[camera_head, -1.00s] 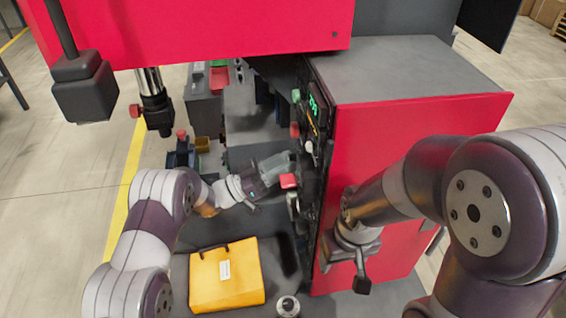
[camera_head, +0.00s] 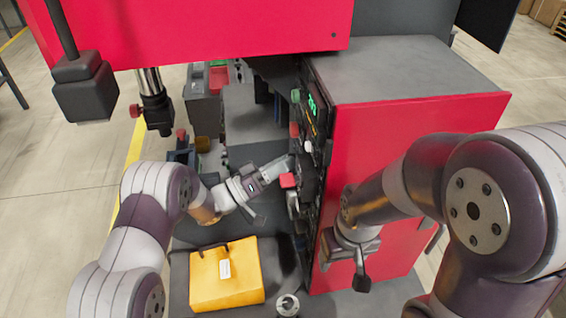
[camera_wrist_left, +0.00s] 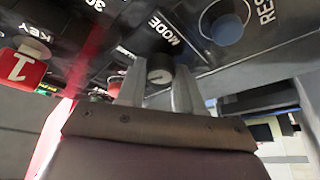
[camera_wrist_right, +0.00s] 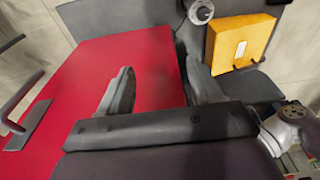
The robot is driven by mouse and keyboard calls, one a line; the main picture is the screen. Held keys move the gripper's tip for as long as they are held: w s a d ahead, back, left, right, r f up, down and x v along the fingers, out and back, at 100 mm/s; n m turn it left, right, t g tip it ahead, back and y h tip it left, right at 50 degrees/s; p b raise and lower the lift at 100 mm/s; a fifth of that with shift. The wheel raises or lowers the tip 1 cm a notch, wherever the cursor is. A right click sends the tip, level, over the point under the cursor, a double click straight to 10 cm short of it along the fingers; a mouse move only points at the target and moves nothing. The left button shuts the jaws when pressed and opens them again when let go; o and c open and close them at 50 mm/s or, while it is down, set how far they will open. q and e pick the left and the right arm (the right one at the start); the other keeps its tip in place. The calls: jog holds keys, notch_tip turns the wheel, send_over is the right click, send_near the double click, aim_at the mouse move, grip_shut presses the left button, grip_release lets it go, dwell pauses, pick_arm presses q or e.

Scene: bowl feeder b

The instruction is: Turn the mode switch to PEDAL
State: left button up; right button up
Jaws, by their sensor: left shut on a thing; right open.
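The mode switch (camera_wrist_left: 160,69) is a small dark round knob with a light mark, beside the MODE label on the black control panel. My left gripper (camera_wrist_left: 158,82) has its two fingers on either side of the knob and is shut on it. In the head view my left gripper (camera_head: 286,163) reaches the panel's front, and the switch itself is hidden there. The PEDAL marking is not readable. My right gripper (camera_wrist_right: 160,76) is open and empty, in front of the red cabinet side; it also shows in the head view (camera_head: 361,282).
A blue RESET button (camera_wrist_left: 227,29) sits close beside the left fingers. A red tag marked 1 (camera_wrist_left: 20,68) is by the KEY label. The red cabinet (camera_head: 410,170) stands between the arms. A yellow-orange box (camera_head: 226,277) lies on the grey surface below my left arm.

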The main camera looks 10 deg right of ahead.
pick_arm(q)
jog(key=shift+s+r+n+t+y+p, duration=0.15)
jog(key=shift+n+y+p, duration=0.9)
jog(key=shift+n, duration=1.1)
jog(key=shift+w+r+n+t+y+p, duration=0.15)
jog(key=shift+n+y+p, duration=0.4)
jog(key=shift+n+p, duration=1.25)
jog(key=shift+s+r+n+t+y+p, duration=0.15)
jog(key=shift+n+y+p, duration=0.7)
jog(key=shift+n, duration=1.7)
jog(key=o, duration=1)
jog(key=shift+o, duration=0.2)
jog(key=shift+f, duration=0.1)
